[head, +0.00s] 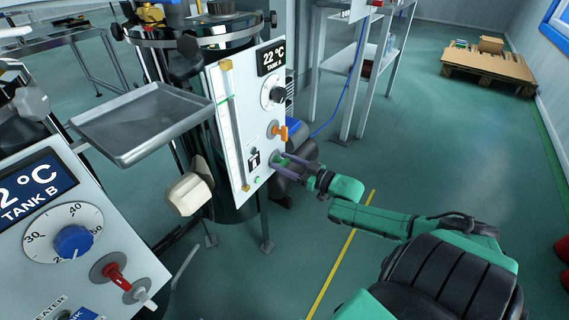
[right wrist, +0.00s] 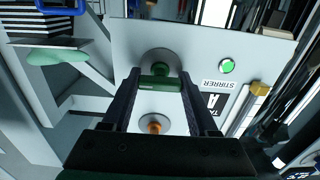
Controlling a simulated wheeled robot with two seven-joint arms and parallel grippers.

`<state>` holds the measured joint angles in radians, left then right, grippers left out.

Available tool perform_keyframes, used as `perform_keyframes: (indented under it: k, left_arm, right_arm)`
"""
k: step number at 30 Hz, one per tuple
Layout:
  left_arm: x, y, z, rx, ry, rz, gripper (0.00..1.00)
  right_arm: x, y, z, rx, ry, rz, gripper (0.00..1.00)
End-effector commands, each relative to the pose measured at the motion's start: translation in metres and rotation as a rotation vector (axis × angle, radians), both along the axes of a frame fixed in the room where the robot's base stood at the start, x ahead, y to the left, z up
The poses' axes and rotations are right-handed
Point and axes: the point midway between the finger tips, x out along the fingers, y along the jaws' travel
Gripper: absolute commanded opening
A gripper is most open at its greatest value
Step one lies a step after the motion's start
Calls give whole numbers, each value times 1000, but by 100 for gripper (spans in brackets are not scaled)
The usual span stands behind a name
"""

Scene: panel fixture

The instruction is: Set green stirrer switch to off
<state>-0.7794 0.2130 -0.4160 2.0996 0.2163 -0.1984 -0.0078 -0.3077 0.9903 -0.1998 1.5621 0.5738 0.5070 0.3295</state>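The green stirrer switch (right wrist: 158,82) sits on a round grey base on the Tank A panel (right wrist: 205,45). In the right wrist view its handle lies crosswise between my fingers. In the head view the switch (head: 283,161) is low on the panel and partly hidden by the gripper. My right gripper (head: 290,167) reaches the panel from the right, fingers apart, one on each side of the handle. In the right wrist view the gripper (right wrist: 159,76) looks open; whether the fingers touch the handle ends is unclear. A green lamp (right wrist: 228,66) glows beside the STIRRER label. My left gripper is not in view.
An orange switch (head: 277,132) and a black knob (head: 278,95) sit above on the same panel. A Tank B panel (head: 75,225) with a blue knob and red switch stands at left. A metal tray (head: 140,122) juts out between them.

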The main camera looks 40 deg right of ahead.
Motion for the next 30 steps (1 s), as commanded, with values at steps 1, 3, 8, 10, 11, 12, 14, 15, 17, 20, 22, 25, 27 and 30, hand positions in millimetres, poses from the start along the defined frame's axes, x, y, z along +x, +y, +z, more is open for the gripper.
perform_keyframes:
  k: [1,3,8,10,11,12,14,15,17,20,22,25,27,30]
  left_arm:
    - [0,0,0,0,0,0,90]
    - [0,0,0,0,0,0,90]
    - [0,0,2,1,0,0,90]
    - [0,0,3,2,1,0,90]
    - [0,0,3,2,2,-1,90]
    - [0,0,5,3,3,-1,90]
    - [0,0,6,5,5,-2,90]
    - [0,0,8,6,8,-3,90]
    - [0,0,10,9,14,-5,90]
    - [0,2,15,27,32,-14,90]
    - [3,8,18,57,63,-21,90]
    - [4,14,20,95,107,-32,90]
    - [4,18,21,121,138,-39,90]
    - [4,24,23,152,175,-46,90]
  right_arm:
    - [0,0,0,0,0,0,4]
    - [0,0,0,0,0,0,4]
    - [0,0,0,-12,-4,0,4]
    - [0,0,0,-27,-8,0,4]
    - [0,0,0,-35,-11,0,4]
    - [0,0,0,-49,-14,0,4]
    - [0,0,0,-72,-22,-1,4]
    - [0,0,1,-92,-28,-1,4]
    - [0,0,1,-127,-37,-1,4]
    - [0,0,1,-198,-58,-1,4]
    - [0,1,1,-253,-75,-1,4]
    - [0,1,1,-341,-103,-1,4]
    - [0,0,1,-406,-120,-2,4]
    - [0,1,0,-497,-148,-1,4]
